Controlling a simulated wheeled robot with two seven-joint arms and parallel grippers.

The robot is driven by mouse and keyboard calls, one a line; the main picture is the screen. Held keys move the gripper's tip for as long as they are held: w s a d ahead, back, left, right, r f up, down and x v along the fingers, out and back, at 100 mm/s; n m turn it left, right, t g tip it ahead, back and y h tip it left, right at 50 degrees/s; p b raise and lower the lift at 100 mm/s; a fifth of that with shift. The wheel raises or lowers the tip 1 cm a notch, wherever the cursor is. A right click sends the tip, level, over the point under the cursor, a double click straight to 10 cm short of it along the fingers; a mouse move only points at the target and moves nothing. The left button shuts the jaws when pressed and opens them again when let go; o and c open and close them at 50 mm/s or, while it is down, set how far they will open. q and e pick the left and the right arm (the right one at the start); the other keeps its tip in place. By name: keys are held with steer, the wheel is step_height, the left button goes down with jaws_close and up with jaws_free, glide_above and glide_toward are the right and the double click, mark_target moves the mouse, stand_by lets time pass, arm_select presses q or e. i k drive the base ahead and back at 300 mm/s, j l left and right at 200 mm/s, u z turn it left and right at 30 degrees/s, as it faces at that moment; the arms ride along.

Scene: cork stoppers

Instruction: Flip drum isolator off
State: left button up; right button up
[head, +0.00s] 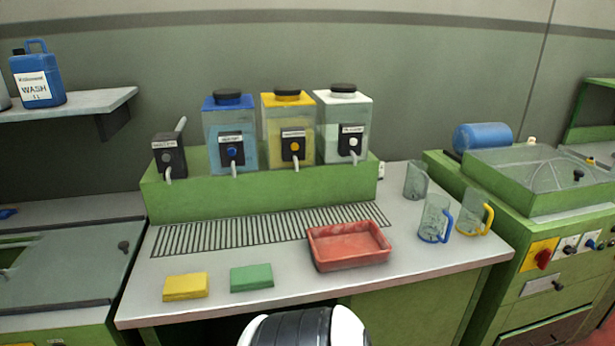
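A red rotary switch (543,259) on a yellow plate (533,266) sits on the front of the green machine at the right. It looks like an isolator, but no label on it is readable. Its handle looks slanted, and I cannot tell which setting it is at. White plates with small dark knobs (567,249) are beside it to the right. The machine has a grey, partly see-through lid (535,165) on top. Neither of my grippers is in view.
A grey worktop (420,262) stands left of the machine. It carries a red tray (345,262), yellow (185,287) and green (251,277) pads, and clear jugs (433,217) near its right edge. Dispensers (229,133) stand behind. Space before the switch looks clear.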

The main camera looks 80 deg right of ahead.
mark_target(543, 256)
steer(key=z, duration=4.1)
